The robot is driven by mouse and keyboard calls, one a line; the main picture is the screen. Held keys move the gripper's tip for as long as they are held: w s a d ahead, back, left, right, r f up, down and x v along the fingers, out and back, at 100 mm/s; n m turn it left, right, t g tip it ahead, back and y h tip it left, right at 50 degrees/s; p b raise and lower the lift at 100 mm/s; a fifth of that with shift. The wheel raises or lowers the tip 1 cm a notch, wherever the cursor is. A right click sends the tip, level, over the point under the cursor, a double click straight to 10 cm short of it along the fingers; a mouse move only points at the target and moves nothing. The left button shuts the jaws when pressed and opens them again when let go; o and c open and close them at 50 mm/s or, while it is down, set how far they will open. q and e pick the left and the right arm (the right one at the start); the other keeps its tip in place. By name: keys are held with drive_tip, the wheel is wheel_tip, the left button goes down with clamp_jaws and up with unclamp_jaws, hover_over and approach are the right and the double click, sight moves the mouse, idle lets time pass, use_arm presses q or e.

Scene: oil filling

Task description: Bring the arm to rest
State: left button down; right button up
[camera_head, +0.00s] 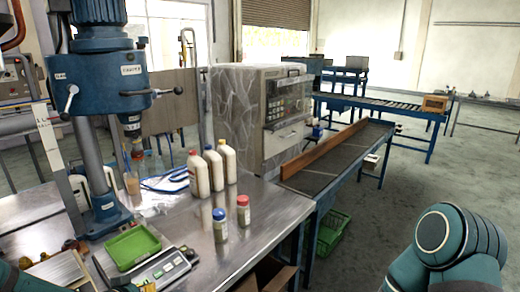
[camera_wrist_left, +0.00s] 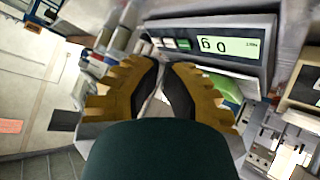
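My left gripper (camera_head: 62,268) is at the lower left edge of the head view, low beside the scale. In the left wrist view its two yellow fingers with black pads (camera_wrist_left: 163,68) come together at the tips, with nothing held between them. The scale (camera_head: 165,270), with a green tray (camera_head: 133,246) on it, is right of this gripper. The scale's lit display (camera_wrist_left: 222,47) shows beyond the fingertips. Part of my right arm (camera_head: 450,250) shows at the lower right; its gripper is out of view.
A blue-capped jar (camera_head: 220,226) and a red-capped jar (camera_head: 243,211) stand on the metal table (camera_head: 275,208). Several white bottles (camera_head: 199,176) stand behind them. A blue drill press (camera_head: 100,120) rises at the left. A grey machine (camera_head: 250,115) and a conveyor (camera_head: 345,160) are beyond.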

use_arm(q)
drive_tip(key=s+d+f+g+h, duration=0.1)
drive_tip(key=s+d+f+g, duration=0.7)
drive_tip(key=s+d+f, duration=0.8)
drive_tip(key=s+d, duration=0.2)
drive_tip(key=d, duration=0.2)
drive_tip(key=shift+s+d+g+h, duration=0.2)
drive_tip(key=shift+g+h, duration=0.1)
drive_tip(key=shift+f, duration=0.1)
